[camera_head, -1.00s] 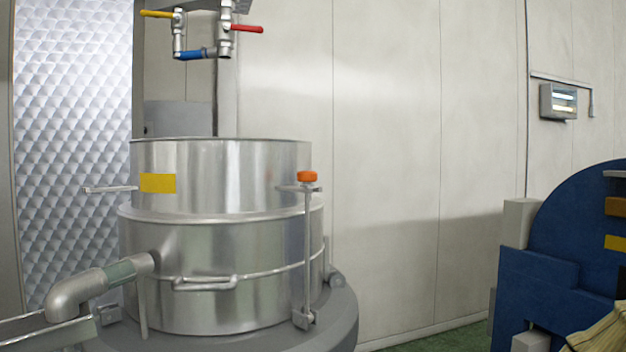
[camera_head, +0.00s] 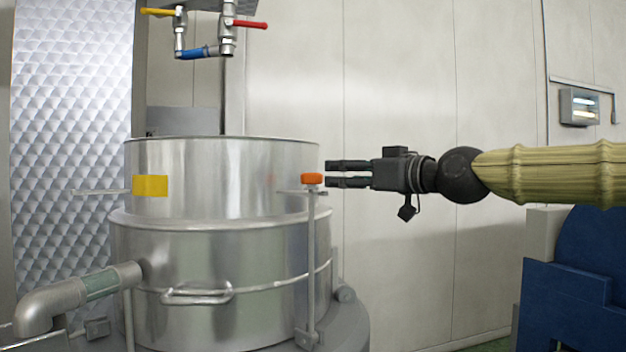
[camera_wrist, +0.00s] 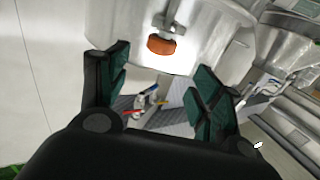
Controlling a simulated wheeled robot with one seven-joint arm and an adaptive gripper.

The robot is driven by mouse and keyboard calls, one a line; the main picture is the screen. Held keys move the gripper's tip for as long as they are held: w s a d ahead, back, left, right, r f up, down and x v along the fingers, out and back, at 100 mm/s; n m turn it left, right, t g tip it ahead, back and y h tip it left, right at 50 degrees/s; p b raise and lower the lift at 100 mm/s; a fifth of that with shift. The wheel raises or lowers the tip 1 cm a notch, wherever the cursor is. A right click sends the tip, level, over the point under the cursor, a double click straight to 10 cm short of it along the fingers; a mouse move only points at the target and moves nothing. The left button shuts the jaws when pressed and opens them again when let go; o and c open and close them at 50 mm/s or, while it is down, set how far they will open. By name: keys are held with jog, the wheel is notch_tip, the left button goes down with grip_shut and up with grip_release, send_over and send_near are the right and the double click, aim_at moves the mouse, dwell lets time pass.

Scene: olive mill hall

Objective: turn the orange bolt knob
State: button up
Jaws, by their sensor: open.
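The orange bolt knob (camera_head: 312,179) sits on top of an upright metal bolt at the right side of the steel vat (camera_head: 215,255). In the wrist view the orange knob (camera_wrist: 162,45) shows ahead of the fingers, near the top and between them. My gripper (camera_head: 328,174) comes in from the right, level with the knob, its fingertips pointing left. The fingers are apart and empty, and in the wrist view both fingers (camera_wrist: 165,75) stand wide open. The fingertips are close to the knob in the head view; whether they touch it I cannot tell.
A thin metal lug (camera_head: 290,192) holds the bolt beside the vat wall. A yellow label (camera_head: 151,186) is on the vat's left. Valves with yellow, red and blue handles (camera_head: 246,24) hang above. A blue machine (camera_head: 570,290) stands at right.

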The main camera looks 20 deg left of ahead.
aim_at(320, 174)
jog(key=p+x, duration=0.3)
jog(key=x, duration=0.7)
jog(key=shift+w+a+p, duration=0.2)
jog(key=shift+a+p, duration=0.1)
jog(key=c, duration=1)
